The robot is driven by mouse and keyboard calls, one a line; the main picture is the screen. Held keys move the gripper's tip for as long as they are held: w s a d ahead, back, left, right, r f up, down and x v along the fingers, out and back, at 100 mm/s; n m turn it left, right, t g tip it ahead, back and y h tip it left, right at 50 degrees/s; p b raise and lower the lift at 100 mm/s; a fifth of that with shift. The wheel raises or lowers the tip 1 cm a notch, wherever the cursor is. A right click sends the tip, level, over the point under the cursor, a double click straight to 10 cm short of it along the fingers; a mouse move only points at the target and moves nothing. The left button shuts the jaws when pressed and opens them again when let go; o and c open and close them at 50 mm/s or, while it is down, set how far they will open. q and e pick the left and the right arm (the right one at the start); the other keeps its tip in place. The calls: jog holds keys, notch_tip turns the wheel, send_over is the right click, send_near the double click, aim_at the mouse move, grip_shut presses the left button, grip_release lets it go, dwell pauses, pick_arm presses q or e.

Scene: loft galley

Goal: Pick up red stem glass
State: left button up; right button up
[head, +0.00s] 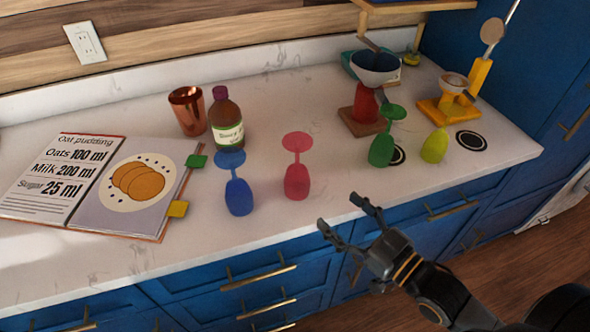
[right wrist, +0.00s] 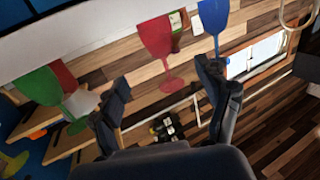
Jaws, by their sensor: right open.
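The red stem glass (head: 297,181) stands upside down near the counter's front edge, bowl down and foot up. It also shows in the right wrist view (right wrist: 156,38), inverted there, its foot appearing between my fingertips. My right gripper (head: 340,212) is open and empty, in front of the counter edge, to the right of the red glass and apart from it. Its two fingers also show in the right wrist view (right wrist: 163,78). My left gripper is in neither view.
A blue glass (head: 239,196) stands upside down left of the red one; a green glass (head: 381,151) stands to the right. A brown bottle (head: 226,115), copper cup (head: 187,110) and open recipe book (head: 95,184) are further left. Counter between red and green glasses is clear.

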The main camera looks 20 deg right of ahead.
aim_at(305, 179)
jog(key=x, duration=0.2)
jog(key=p+x, duration=0.1)
jog(key=x, duration=0.2)
jog(key=r+x, duration=0.1)
jog(key=x, duration=0.1)
jog(key=shift+w+a, duration=0.25)
jog(key=shift+w, duration=0.05)
jog(key=shift+w+a+p, duration=0.25)
jog(key=shift+w+p, duration=0.2)
jog(key=shift+w, duration=0.2)
jog(key=p+x, duration=0.1)
jog(key=x, duration=0.2)
jog(key=shift+w+f, duration=0.1)
jog(key=shift+w, duration=0.3)
jog(key=shift+w+a+f, duration=0.1)
jog(key=shift+w+a, duration=0.05)
jog(key=shift+w, duration=0.25)
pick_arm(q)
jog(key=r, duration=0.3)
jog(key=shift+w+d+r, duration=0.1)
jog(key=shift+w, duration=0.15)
pick_arm(e)
jog(key=shift+s, duration=0.1)
jog(key=c, duration=1.3)
